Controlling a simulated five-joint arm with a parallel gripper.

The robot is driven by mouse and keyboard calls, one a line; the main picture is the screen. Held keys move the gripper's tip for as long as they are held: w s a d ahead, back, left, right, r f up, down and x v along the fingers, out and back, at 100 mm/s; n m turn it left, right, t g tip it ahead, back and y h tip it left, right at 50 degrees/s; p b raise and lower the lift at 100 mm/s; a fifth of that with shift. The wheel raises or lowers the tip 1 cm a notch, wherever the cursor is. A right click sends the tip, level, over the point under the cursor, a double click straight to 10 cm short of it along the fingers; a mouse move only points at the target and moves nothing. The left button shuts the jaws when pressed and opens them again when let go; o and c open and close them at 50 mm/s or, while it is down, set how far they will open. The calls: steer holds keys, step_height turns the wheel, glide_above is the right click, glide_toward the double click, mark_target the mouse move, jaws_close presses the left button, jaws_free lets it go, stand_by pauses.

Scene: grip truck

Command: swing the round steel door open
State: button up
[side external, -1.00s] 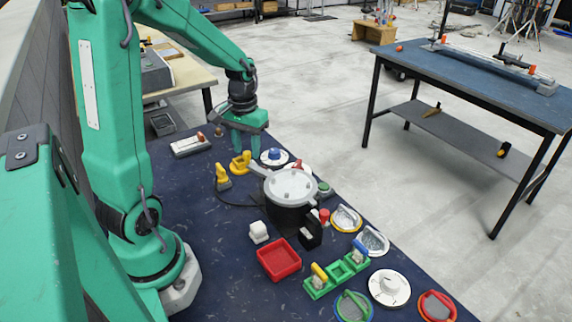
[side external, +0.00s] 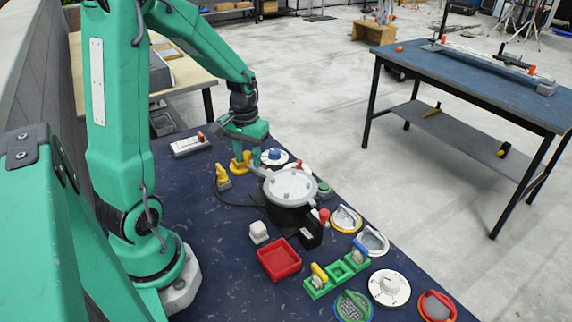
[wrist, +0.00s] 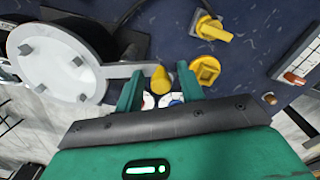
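The round steel door (side external: 290,184) is a grey disc with several small lugs, lying flat on a dark round body (side external: 285,214). A grey arm runs from its rim toward my gripper (side external: 250,158). In the wrist view the door (wrist: 55,65) is at the left, and its arm (wrist: 122,71) ends at a yellow knob (wrist: 160,78). My gripper (wrist: 160,85) is open, with one finger on each side of the knob and small gaps showing. In the side view the knob is hidden behind my fingers.
A yellow block (side external: 237,165) and a yellow lever (side external: 222,178) stand close to my gripper. A blue knob on a white disc (side external: 274,157) is just beyond it. A red tray (side external: 279,260) and several dials lie nearer the front.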

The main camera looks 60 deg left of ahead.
steer(key=shift+w+a+f, duration=0.1)
steer(key=shift+w+f, duration=0.05)
steer(key=shift+f, duration=0.2)
steer(key=shift+c, duration=0.2)
steer(key=shift+w, duration=0.25)
steer(key=shift+c, duration=0.7)
steer(key=shift+w, duration=0.2)
steer(key=shift+c, duration=0.6)
steer(key=shift+w, duration=0.1)
steer(key=shift+o, duration=0.3)
steer(key=shift+w, duration=0.15)
